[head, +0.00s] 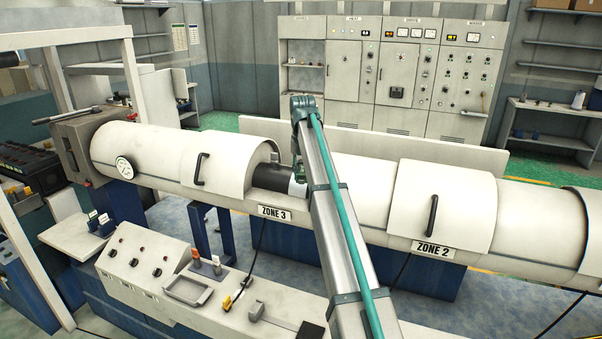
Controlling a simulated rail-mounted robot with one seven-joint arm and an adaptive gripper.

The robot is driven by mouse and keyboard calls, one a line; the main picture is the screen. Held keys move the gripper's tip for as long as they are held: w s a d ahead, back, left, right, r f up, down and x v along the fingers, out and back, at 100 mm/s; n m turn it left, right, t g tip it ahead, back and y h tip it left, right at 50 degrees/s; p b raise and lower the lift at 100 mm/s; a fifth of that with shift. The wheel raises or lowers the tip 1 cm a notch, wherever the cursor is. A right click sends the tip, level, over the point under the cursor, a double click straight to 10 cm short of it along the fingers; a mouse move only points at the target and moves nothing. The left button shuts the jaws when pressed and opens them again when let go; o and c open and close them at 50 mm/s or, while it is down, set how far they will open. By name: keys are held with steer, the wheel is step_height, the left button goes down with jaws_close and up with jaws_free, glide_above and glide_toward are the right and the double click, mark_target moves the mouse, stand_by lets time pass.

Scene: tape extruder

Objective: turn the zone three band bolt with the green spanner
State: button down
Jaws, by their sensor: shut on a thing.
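The zone three band (268,178) is a dark ring exposed on the white barrel, between a raised white cover and my arm, above the ZONE 3 label (274,213). Its bolt is too small or hidden to make out. My arm crosses in front of the barrel and bends down behind itself at the top. My gripper (299,177) shows only in part at the right end of the dark band. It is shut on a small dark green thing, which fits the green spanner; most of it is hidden. I cannot tell whether the spanner is on the bolt.
A white cover with a black handle (201,168) stands left of the band, and the zone two cover (442,210) to the right. A pressure gauge (124,167) sits at the left. The bench in front holds a control box (143,265), a tray (188,290) and small tools.

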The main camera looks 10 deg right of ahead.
steer(key=shift+r, duration=0.15)
steer(key=shift+r+p, duration=1.1)
steer(key=shift+r, duration=1.35)
steer(key=shift+r, duration=1.95)
